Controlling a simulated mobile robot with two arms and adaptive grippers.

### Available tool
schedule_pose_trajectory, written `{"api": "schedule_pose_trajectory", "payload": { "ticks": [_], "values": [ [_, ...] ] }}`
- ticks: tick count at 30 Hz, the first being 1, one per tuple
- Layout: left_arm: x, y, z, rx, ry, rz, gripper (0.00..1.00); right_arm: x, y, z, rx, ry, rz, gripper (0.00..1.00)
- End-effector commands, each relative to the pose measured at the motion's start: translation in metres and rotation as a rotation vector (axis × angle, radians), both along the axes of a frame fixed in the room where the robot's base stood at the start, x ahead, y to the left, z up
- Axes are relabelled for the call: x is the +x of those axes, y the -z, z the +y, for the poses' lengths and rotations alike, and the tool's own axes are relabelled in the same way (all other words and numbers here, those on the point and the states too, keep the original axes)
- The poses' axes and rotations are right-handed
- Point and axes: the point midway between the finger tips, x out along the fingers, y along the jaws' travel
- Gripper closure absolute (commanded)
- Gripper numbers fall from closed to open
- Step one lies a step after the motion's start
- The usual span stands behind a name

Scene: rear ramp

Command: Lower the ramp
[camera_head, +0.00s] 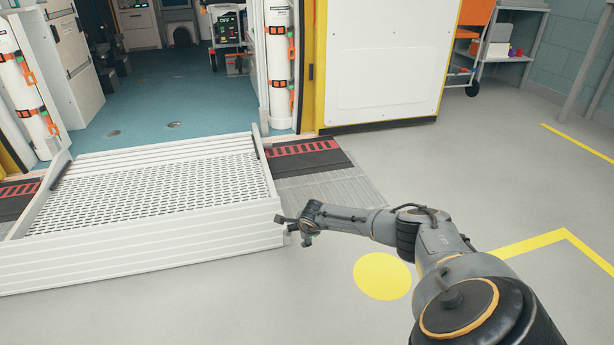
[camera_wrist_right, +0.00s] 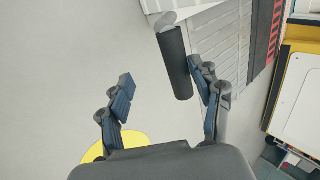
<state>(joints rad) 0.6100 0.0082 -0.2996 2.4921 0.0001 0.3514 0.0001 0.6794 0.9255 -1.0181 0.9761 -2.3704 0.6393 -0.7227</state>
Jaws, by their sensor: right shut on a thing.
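The white ramp (camera_head: 150,185) lies across the vehicle's rear opening, with a perforated top and a slatted front face that reaches down near the floor. My right gripper (camera_head: 303,222) is at the ramp's front right corner. In the right wrist view, a black cylindrical handle (camera_wrist_right: 175,65) lies between the fingers of my right gripper (camera_wrist_right: 161,72), close to the right-hand finger. The head view is too small to show the handle clearly. My left gripper is not in view.
A grey bumper step (camera_head: 325,190) with red-marked strips lies right of the ramp. A white, yellow-edged door (camera_head: 385,65) stands open behind it. The grey floor in front and to the right is clear, with a yellow disc (camera_head: 382,276) marked on it. A cart (camera_head: 480,45) stands farther back.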

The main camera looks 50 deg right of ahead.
Motion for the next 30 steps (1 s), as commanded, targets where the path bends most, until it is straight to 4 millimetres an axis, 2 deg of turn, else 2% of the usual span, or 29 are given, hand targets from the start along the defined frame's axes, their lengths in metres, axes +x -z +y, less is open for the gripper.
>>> {"api": "schedule_pose_trajectory", "payload": {
  "ticks": [1,18,24,30],
  "values": [
    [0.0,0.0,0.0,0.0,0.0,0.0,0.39,-0.012,0.005,0.009,0.011,-0.003,0.029,0.54],
    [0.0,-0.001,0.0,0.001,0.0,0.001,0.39,-0.043,-0.065,0.025,0.001,0.002,0.011,0.54],
    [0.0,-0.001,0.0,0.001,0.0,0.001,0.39,-0.047,-0.074,0.028,0.002,0.002,0.007,0.54],
    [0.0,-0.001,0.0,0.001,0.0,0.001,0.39,-0.047,-0.075,0.028,0.001,0.003,0.007,0.54]
  ]
}}
